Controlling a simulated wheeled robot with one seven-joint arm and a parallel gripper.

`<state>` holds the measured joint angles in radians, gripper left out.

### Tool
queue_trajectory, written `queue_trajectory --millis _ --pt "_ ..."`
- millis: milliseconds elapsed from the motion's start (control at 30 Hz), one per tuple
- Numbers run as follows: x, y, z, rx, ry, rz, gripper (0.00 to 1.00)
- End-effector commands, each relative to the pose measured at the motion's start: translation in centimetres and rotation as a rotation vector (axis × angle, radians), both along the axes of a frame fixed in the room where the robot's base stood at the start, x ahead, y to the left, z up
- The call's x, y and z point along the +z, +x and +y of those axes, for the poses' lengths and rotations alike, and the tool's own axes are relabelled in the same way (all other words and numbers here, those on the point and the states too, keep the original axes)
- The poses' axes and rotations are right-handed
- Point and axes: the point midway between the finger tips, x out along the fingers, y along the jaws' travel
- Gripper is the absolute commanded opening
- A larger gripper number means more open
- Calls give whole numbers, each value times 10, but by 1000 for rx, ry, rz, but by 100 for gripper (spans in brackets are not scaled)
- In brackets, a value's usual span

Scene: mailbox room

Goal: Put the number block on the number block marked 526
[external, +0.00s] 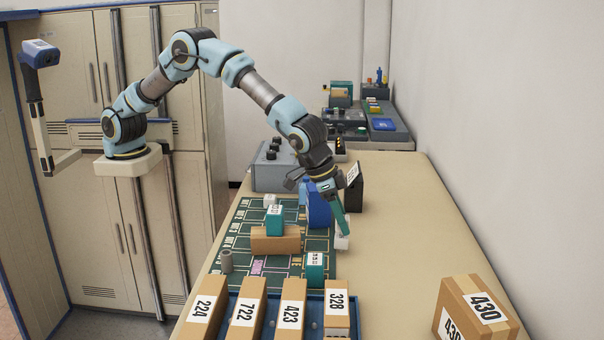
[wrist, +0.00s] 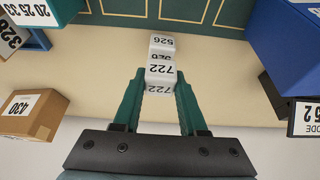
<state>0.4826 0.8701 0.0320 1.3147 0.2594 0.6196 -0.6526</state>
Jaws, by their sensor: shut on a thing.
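My gripper (wrist: 160,82) is shut on a white number block marked 722 (wrist: 160,73), held between its two teal fingers. In the wrist view, the white block marked 526 (wrist: 162,42) shows just beyond the held block, near the green mat's edge. The held block partly covers it, and I cannot tell whether the two touch. In the external view my gripper (external: 341,228) points down at the mat's right edge, with white block surface (external: 342,242) at its fingertips. The two blocks cannot be told apart there.
A blue box (external: 318,207) and a black code stand (external: 354,190) are close beside my gripper. A teal box (external: 315,268) sits nearer the camera on the green mat (external: 235,240). A brown carton marked 430 (external: 470,318) is at the front right.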

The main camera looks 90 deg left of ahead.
Motion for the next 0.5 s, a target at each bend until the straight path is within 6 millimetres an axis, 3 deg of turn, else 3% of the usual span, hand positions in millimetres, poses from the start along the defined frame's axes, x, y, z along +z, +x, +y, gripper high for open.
queue_trajectory --millis 267,300,500 --pt "-4 0 0 0 0 0 0" --pt "-3 0 0 1 0 0 44" --pt "-2 0 0 0 0 0 66"
